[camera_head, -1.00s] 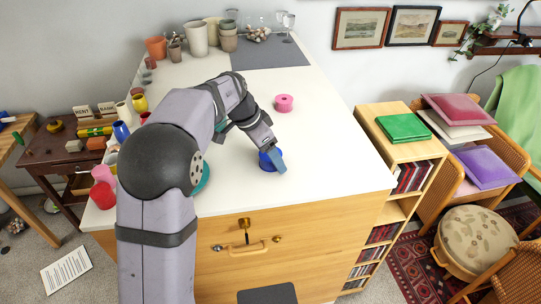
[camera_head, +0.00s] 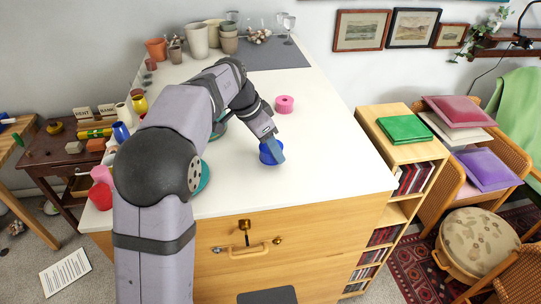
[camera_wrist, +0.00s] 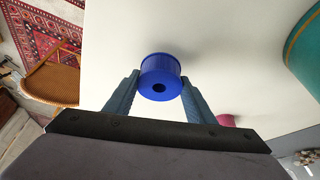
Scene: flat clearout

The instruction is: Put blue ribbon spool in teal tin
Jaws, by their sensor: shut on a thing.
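The blue ribbon spool (camera_head: 268,157) is held between the fingers of my gripper (camera_head: 276,150), over the front part of the white tabletop. In the wrist view the spool (camera_wrist: 160,68) sits between the two fingertips of my gripper (camera_wrist: 160,82), its dark centre hole facing the camera. Its shadow lies off to one side, so it appears to be raised a little above the table. The teal tin (camera_head: 204,177) stands left of the spool, mostly hidden behind my arm. Part of the tin (camera_wrist: 306,48) shows at the upper right of the wrist view.
A pink spool (camera_head: 284,104) lies farther back on the white tabletop (camera_head: 325,150). Another teal item (camera_head: 218,129) is partly hidden behind my arm. Pots and glasses stand at the back beside a grey mat (camera_head: 270,56). The tabletop right of the spool is clear.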

